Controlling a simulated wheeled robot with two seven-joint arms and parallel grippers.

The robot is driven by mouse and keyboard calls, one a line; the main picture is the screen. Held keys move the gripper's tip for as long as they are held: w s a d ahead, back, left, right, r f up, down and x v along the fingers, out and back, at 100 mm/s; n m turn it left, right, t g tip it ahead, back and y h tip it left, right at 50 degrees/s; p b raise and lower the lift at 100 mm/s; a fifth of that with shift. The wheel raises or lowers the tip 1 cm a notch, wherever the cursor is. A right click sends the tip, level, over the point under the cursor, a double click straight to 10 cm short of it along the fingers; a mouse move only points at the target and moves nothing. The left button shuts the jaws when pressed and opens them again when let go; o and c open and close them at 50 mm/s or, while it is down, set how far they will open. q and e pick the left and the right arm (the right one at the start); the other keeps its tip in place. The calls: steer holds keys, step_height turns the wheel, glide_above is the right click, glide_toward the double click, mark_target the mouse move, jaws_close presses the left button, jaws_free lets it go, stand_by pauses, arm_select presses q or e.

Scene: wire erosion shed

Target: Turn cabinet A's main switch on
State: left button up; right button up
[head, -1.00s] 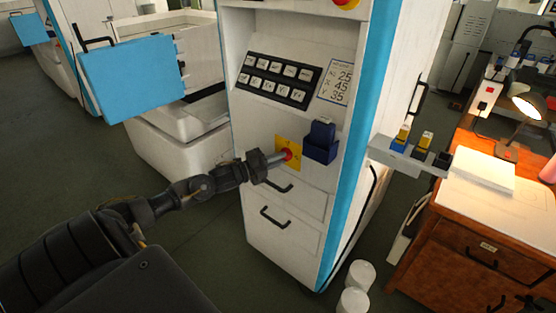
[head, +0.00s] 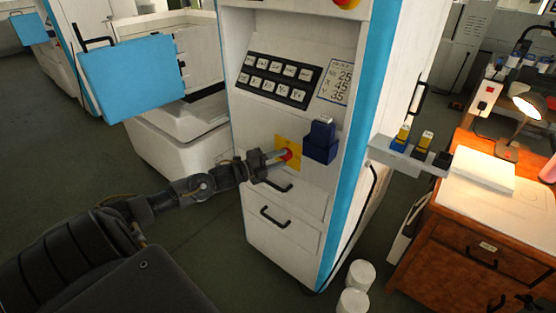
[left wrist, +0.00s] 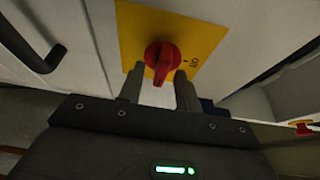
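The main switch is a red rotary knob (left wrist: 163,57) on a yellow plate (left wrist: 205,35), with an "ON" label at the plate's right side in the left wrist view. In the head view the knob (head: 286,155) and plate (head: 293,163) sit on the white cabinet's front (head: 262,130). My left gripper (head: 280,157) is in front of the knob. Its two fingers are spread apart, with the knob's handle between their tips in the left wrist view (left wrist: 158,80). I cannot tell whether either finger touches it. My right gripper is not in view.
A dark blue box (head: 320,147) is on the cabinet just right of the switch. A keypad (head: 278,78) is above and a drawer handle (head: 275,216) below. A side shelf (head: 405,155) and wooden desk (head: 450,235) stand right. White cylinders (head: 354,290) stand on the floor.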

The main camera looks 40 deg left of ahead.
arm_select(q)
steer(key=shift+s+a, duration=0.2)
steer(key=shift+s, duration=0.3)
steer(key=b+v, duration=0.1)
steer(key=v, duration=0.8)
steer(key=shift+s+a, duration=0.2)
steer(key=shift+s, duration=0.15)
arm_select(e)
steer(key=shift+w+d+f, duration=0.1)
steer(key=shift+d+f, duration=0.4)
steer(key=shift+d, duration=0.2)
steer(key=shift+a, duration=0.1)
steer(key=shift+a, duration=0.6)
